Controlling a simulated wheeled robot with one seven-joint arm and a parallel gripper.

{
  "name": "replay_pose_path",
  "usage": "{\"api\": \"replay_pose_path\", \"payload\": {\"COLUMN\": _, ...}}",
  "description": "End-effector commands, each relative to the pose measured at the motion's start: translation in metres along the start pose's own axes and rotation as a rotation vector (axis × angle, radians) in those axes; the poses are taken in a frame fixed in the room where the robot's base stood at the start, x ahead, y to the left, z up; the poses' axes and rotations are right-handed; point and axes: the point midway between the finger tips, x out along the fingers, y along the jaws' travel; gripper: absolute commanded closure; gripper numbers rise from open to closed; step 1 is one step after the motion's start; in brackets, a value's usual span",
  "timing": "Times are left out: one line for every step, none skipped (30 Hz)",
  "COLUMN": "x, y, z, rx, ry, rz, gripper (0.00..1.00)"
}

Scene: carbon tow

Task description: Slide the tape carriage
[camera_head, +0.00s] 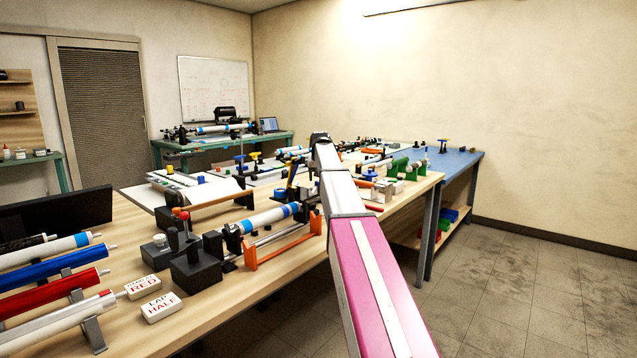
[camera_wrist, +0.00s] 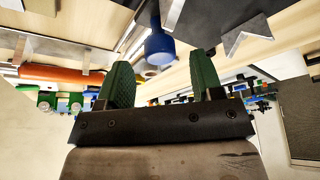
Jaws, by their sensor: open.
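My gripper (camera_wrist: 161,66) shows in the wrist view with its two green fingers spread apart and nothing held. A blue knob (camera_wrist: 159,47) on a dark stem is ahead of the fingers, lined up with the gap between them. I cannot tell whether the knob is inside the gap or still beyond the tips. Whether this knob belongs to the tape carriage is not clear. In the head view my pink and grey arm reaches over the bench, and the gripper itself is hidden there. A white and blue tube (camera_head: 270,217) lies on a winding stand beside the arm.
An orange stand (camera_head: 283,241) is at the bench's front edge. A blue-topped bench (camera_head: 455,160) stands behind. The floor at right is clear.

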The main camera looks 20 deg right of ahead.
Motion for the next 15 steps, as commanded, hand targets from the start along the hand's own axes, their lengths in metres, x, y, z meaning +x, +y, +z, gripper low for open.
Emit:
{"api": "replay_pose_path", "payload": {"x": -0.011, "y": 0.000, "z": 0.001, "rx": 0.000, "ry": 0.001, "rz": 0.000, "gripper": 0.40}}
{"api": "replay_pose_path", "payload": {"x": -0.017, "y": 0.000, "z": 0.001, "rx": 0.000, "ry": 0.001, "rz": 0.000, "gripper": 0.40}}
{"api": "replay_pose_path", "payload": {"x": -0.025, "y": 0.000, "z": 0.001, "rx": 0.000, "ry": 0.002, "rz": 0.000, "gripper": 0.40}}
{"api": "replay_pose_path", "payload": {"x": -0.031, "y": 0.000, "z": 0.000, "rx": 0.000, "ry": 0.002, "rz": 0.000, "gripper": 0.40}}
{"api": "replay_pose_path", "payload": {"x": -0.036, "y": 0.000, "z": 0.000, "rx": 0.000, "ry": 0.001, "rz": 0.000, "gripper": 0.40}}
{"api": "replay_pose_path", "payload": {"x": -0.043, "y": 0.000, "z": 0.001, "rx": 0.000, "ry": 0.000, "rz": 0.000, "gripper": 0.40}}
{"api": "replay_pose_path", "payload": {"x": -0.048, "y": 0.000, "z": 0.001, "rx": 0.000, "ry": 0.000, "rz": 0.000, "gripper": 0.40}}
{"api": "replay_pose_path", "payload": {"x": -0.053, "y": 0.000, "z": 0.000, "rx": 0.000, "ry": 0.001, "rz": 0.000, "gripper": 0.40}}
{"api": "replay_pose_path", "payload": {"x": -0.059, "y": 0.000, "z": 0.000, "rx": 0.000, "ry": 0.001, "rz": 0.000, "gripper": 0.40}}
{"api": "replay_pose_path", "payload": {"x": -0.062, "y": 0.000, "z": 0.000, "rx": 0.000, "ry": 0.001, "rz": 0.000, "gripper": 0.40}}
{"api": "replay_pose_path", "payload": {"x": -0.065, "y": 0.000, "z": 0.000, "rx": 0.000, "ry": 0.000, "rz": 0.000, "gripper": 0.40}}
{"api": "replay_pose_path", "payload": {"x": -0.069, "y": 0.000, "z": 0.000, "rx": 0.000, "ry": -0.001, "rz": 0.000, "gripper": 0.40}}
{"api": "replay_pose_path", "payload": {"x": -0.071, "y": 0.000, "z": 0.000, "rx": 0.000, "ry": -0.001, "rz": 0.000, "gripper": 0.40}}
{"api": "replay_pose_path", "payload": {"x": -0.074, "y": 0.000, "z": 0.000, "rx": 0.000, "ry": -0.001, "rz": 0.000, "gripper": 0.40}}
{"api": "replay_pose_path", "payload": {"x": -0.076, "y": 0.000, "z": 0.000, "rx": 0.000, "ry": -0.001, "rz": 0.000, "gripper": 0.40}}
